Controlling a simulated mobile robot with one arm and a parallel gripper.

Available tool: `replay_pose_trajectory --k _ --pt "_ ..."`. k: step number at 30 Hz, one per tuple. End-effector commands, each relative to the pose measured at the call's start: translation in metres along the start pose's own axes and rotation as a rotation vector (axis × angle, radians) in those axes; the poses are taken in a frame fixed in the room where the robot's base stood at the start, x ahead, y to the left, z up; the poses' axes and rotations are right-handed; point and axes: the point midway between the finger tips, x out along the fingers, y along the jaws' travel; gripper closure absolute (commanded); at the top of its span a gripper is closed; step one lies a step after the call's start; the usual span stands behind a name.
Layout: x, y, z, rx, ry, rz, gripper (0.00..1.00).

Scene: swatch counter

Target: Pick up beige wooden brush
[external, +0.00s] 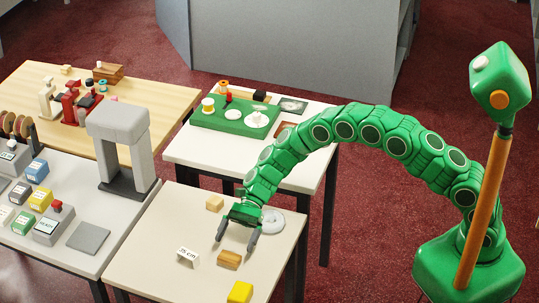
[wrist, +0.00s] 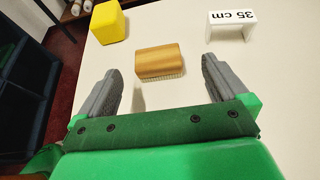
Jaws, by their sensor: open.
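The beige wooden brush (external: 229,260) is a small brown wooden block lying on the pale near table. In the wrist view the brush (wrist: 160,62) shows its wood grain and a row of pale bristles along its lower edge. My gripper (external: 236,244) is open and empty above the table, close to the brush in the external view. In the wrist view my gripper's two grey fingers (wrist: 160,72) stand wide apart, with the brush ahead and between their tips. No contact shows.
A yellow block (wrist: 108,22) and a white "35 cm" sign (wrist: 232,28) flank the brush. A beige block (external: 214,202) and a white ring-shaped item (external: 272,221) lie behind my gripper. A cluttered counter (external: 128,215) stands left; bare tabletop surrounds the brush.

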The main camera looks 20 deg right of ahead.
Motion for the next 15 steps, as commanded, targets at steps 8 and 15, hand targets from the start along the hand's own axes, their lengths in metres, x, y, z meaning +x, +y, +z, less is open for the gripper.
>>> replay_pose_trajectory --k 8,15 --pt "0.020 0.002 0.000 -0.001 0.001 0.002 0.00" --pt "0.051 0.005 -0.001 0.001 -0.001 0.004 0.00"
